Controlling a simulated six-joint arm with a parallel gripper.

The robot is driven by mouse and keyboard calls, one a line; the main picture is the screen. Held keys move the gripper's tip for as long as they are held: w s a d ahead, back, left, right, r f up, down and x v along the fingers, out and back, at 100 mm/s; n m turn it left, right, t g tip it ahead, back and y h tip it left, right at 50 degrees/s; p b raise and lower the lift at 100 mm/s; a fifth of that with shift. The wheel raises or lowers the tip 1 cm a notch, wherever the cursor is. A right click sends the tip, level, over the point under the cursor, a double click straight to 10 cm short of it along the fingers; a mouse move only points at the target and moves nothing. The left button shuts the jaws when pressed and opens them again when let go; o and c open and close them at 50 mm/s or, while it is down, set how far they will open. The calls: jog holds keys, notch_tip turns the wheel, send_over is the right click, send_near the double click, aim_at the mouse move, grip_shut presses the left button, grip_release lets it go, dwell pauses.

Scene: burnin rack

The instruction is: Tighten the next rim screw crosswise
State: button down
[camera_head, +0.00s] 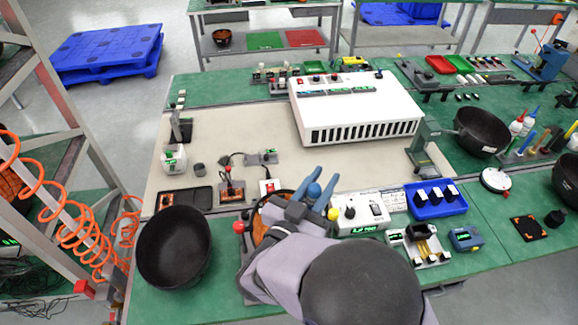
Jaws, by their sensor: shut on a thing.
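My gripper (319,189) reaches in from the bottom centre over the front of the bench, its blue-grey fingers closed on a small blue rounded piece (314,190), perhaps a tool handle. Its lower end is hidden. Just left of and below the gripper is a round part with a dark rim and orange-brown inside (266,217), partly covered by my gripper and arm. Its rim screws are too small or hidden to make out. A red ball knob (239,227) stands at its left and a yellow ball (333,214) shows right of my gripper.
A large black bowl (174,248) stands at front left. Right of my gripper are a white control box (359,213) and a blue tray (436,213) with white-topped pieces. A white vented unit (355,105) stands behind. The beige mat (222,125) has free room at back left.

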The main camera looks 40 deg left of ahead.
jog(key=d+r+h, duration=0.1)
jog(key=d+m+h, duration=0.1)
jog(key=shift+w+d+r, duration=0.1)
jog(key=shift+d+r, duration=0.25)
jog(key=shift+r, duration=0.05)
jog(key=shift+f+b, duration=1.9)
jog(key=shift+f, duration=1.55)
dwell(4.0)
